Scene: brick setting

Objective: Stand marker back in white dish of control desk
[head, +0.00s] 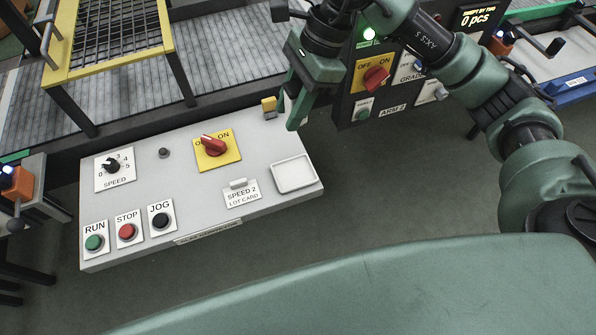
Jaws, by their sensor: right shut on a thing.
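The control desk (185,185) is a light grey sloping panel. The empty white dish (294,174), shallow and square with rounded corners, sits at its right end. My right gripper (287,108) points down over the desk's back right corner, behind the dish and apart from it. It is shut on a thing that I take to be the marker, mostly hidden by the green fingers. My left gripper is not in view.
A lot card (242,194) with a small pale clip lies left of the dish. The desk carries a red rotary switch (213,145), a speed knob (112,165) and several push buttons. Another panel (375,85) stands behind.

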